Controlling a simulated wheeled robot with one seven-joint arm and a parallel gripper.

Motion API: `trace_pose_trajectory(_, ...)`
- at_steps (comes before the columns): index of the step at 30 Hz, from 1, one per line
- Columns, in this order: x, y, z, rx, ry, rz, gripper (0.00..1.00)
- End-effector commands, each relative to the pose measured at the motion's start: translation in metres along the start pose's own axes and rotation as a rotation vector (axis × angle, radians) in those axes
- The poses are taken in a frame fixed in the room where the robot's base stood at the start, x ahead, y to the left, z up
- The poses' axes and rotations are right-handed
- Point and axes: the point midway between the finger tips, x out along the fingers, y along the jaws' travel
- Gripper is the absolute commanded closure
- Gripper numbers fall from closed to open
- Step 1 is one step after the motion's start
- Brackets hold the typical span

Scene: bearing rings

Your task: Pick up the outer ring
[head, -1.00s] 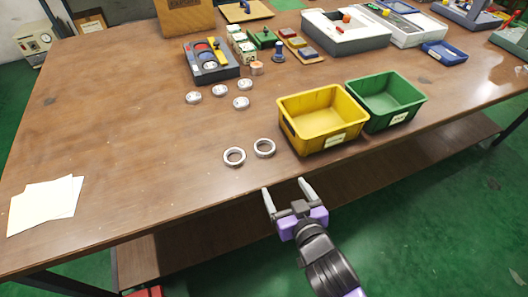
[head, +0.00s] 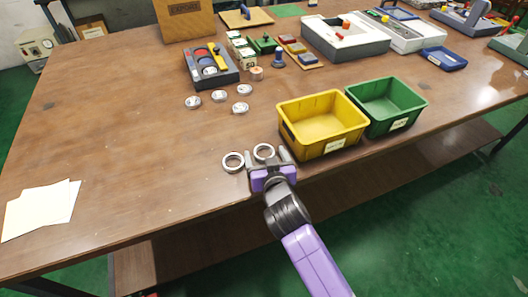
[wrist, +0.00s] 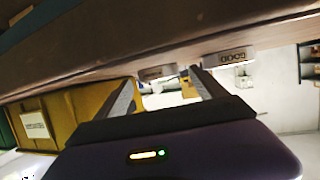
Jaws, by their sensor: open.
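Two similar silvery open rings lie flat on the table's near part; I cannot tell which is meant as the outer ring. The right ring (head: 264,145) is just ahead of my gripper (head: 266,156), around its fingertips. The left ring (head: 233,168) lies just left of the left finger. My gripper is open and low at the table's near edge. In the wrist view the right ring (wrist: 158,72) shows edge-on between the spread fingers, and the left ring (wrist: 232,57), with dark marks on its side, is beyond the right finger. Contact cannot be seen.
A yellow bin (head: 287,136) stands close to the right of my gripper, with a green bin (head: 411,116) beside it. Several small round parts (head: 219,96) lie farther back. The table (head: 130,150) is clear on the left, apart from white papers (head: 38,211).

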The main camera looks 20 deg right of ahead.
Motion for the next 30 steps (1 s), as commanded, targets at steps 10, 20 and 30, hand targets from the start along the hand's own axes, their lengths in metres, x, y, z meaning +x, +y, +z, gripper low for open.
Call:
trace_pose_trajectory(10,0.0106,0.0006,0.0005,0.0,0.0,0.0,0.19)
trace_pose_trajectory(20,0.0104,0.0005,0.0006,0.0,0.0,0.0,0.8)
trace_pose_trajectory(30,0.0097,0.0005,-0.0018,0.001,0.001,0.0,0.89)
